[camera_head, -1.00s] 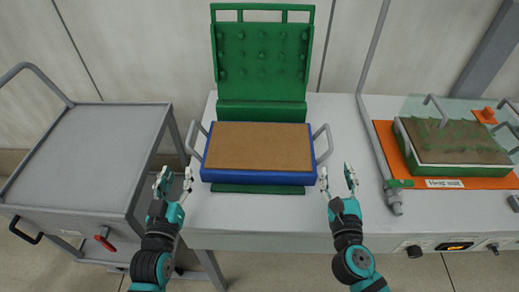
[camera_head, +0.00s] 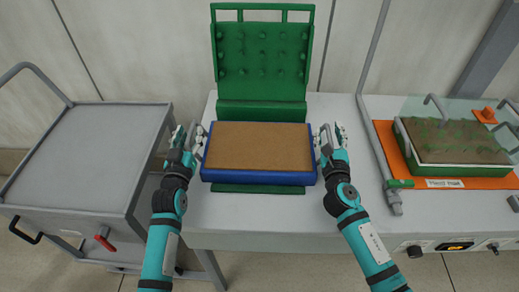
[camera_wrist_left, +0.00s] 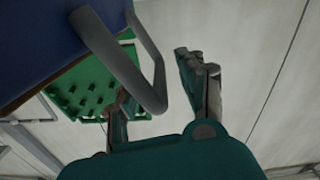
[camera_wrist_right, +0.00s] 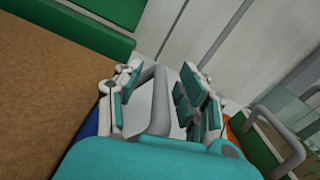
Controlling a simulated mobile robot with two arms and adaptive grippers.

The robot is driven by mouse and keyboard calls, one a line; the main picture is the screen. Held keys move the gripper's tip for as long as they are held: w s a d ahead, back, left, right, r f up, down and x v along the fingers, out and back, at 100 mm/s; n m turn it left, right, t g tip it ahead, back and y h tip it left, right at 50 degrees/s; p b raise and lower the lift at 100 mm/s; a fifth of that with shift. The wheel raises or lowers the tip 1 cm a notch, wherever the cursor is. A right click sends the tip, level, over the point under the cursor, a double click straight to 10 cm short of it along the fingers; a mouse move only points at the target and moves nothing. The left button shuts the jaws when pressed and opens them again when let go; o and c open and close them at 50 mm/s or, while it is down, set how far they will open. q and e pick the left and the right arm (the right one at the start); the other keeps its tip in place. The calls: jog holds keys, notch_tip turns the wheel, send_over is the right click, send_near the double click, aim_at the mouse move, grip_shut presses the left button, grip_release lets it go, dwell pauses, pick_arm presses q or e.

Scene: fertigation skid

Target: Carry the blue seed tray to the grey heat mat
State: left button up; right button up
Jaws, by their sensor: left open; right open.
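My left gripper (camera_head: 187,137) is open at the left handle; in the left wrist view that handle (camera_wrist_left: 152,70) passes in front of the space between the fingers. My right gripper (camera_head: 329,136) is open at the right handle; in the right wrist view this handle (camera_wrist_right: 158,105) stands between the parted fingers. I cannot make out a grey heat mat.
A grey cart (camera_head: 85,150) with an empty top stands left of the bench (camera_head: 350,215). On the right, a green planted tray (camera_head: 450,145) rests on an orange mat (camera_head: 385,140) behind grey piping. The green panel (camera_head: 262,60) rises behind the blue tray.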

pick_arm(q)
grip_shut()
pick_arm(e)
grip_shut()
pick_arm(q)
jog(key=shift+r, duration=0.25)
pick_arm(e)
jog(key=shift+r, duration=0.2)
